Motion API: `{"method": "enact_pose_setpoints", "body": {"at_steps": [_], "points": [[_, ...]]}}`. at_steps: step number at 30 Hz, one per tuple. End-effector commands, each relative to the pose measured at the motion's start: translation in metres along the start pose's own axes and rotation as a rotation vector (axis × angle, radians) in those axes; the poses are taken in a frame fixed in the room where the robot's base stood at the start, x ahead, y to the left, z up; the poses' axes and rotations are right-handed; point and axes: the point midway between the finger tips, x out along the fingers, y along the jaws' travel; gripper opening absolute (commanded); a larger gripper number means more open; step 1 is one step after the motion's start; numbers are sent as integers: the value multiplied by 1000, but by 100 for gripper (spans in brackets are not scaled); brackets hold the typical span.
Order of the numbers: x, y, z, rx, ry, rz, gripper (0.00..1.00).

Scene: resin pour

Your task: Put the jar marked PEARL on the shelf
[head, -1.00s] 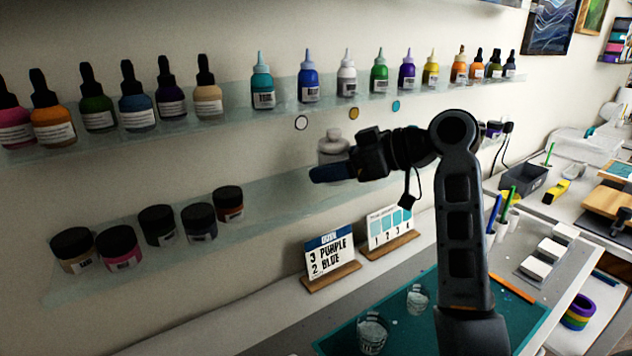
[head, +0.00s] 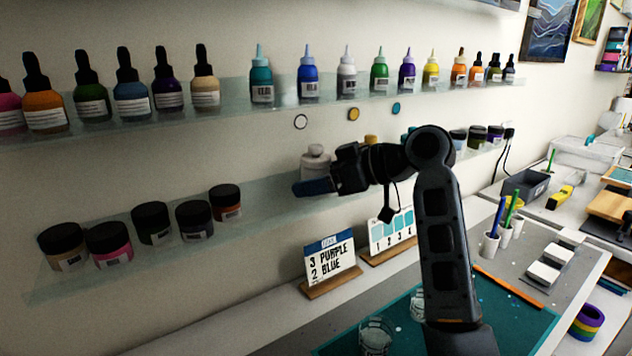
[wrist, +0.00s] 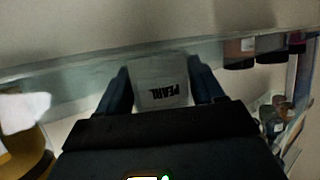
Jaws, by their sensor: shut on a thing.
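The jar marked PEARL (head: 315,160) is pale grey-white with a rounded lid. In the head view it is partly hidden behind my gripper (head: 312,187). In the wrist view the jar (wrist: 162,82) sits between my two fingers (wrist: 162,92), its label upside down in the picture. My gripper is shut on the jar. The lower glass shelf (head: 268,200) runs along the wall, and the jar appears at its level, over or on it; I cannot tell whether its base touches.
Dark-lidded jars (head: 151,223) stand on the lower shelf to the left. Jars (head: 477,135) also stand to the right of my arm. The upper shelf (head: 225,117) with several bottles runs above. Bare shelf shows left of the jar. Sign cards (head: 330,262) stand below.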

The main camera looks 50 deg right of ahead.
Motion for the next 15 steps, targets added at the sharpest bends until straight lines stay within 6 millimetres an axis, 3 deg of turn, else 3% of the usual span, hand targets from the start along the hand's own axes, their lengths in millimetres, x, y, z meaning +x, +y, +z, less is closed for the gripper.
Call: {"method": "enact_pose_setpoints", "body": {"at_steps": [2,3,6,15], "points": [[1,0,3,0,1,0,24],[1,0,2,0,0,0,71],[1,0,2,0,0,0,78],[-2,0,-1,0,0,1,78]]}}
